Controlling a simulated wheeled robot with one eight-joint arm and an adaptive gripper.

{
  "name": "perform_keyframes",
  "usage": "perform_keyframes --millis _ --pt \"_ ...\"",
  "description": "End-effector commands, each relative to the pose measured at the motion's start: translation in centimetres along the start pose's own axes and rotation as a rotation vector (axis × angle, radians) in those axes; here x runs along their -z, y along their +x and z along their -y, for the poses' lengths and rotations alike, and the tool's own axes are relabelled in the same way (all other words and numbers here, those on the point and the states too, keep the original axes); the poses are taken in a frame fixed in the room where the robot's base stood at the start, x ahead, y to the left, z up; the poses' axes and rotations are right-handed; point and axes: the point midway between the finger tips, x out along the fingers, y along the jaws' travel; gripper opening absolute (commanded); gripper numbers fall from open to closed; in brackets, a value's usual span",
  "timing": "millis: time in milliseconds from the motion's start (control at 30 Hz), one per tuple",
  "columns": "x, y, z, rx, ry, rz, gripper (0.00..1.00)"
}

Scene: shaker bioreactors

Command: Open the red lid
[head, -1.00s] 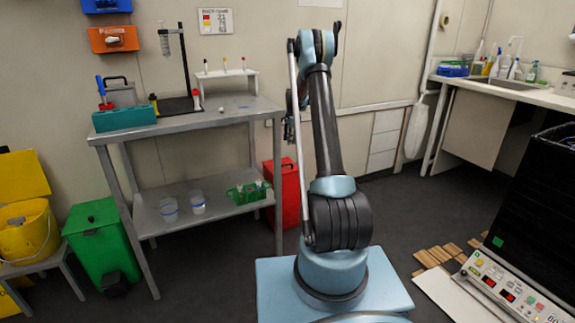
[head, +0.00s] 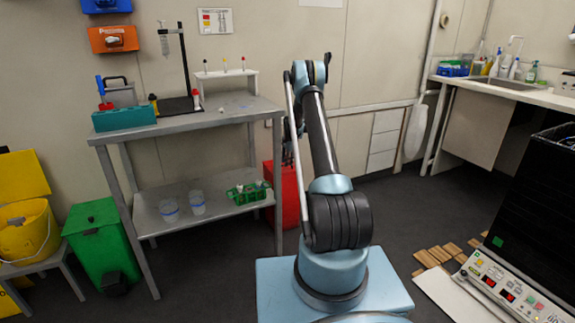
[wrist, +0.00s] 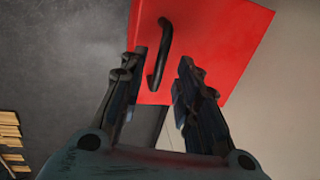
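The red bin (head: 285,195) stands on the floor at the right end of the metal table, partly hidden behind my arm in the head view. In the wrist view its red lid (wrist: 215,45) fills the upper middle, with a dark curved handle (wrist: 160,55) on it. The lid looks closed. My gripper (wrist: 160,78) is open, its two dark fingers apart with the lower end of the handle showing between them, nearer the left finger. I cannot tell whether a finger touches the handle. In the head view my gripper is mostly hidden behind my arm.
A metal table (head: 215,116) with lab items stands left of the red bin. A green bin (head: 100,240) and a yellow bucket (head: 25,230) are farther left. Wooden pieces (head: 440,257) and a black-fronted machine (head: 525,220) are at right. The dark floor between is mostly clear.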

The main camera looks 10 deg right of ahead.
Motion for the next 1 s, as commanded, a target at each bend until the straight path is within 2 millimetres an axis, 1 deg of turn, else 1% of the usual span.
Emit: perform_keyframes --millis 33,167,467,500,600,733,767,933,1000 --pt "0.0 0.4 0.0 0.000 0.000 0.000 0.30" --pt "0.0 0.9 0.0 0.000 0.000 0.000 0.30" --pt "0.0 1.1 0.0 0.000 0.000 0.000 0.30" --pt "0.0 1.1 0.0 0.000 0.000 0.000 0.21" --pt "0.0 1.1 0.0 0.000 0.000 0.000 0.00" --pt "0.0 1.1 0.0 0.000 0.000 0.000 0.00" --pt "0.5 1.0 -0.1 0.000 0.001 0.000 0.00" --pt "-0.2 1.0 0.2 0.001 -0.003 0.000 0.00" --pt "-0.9 0.9 0.5 0.001 -0.009 0.001 0.00"
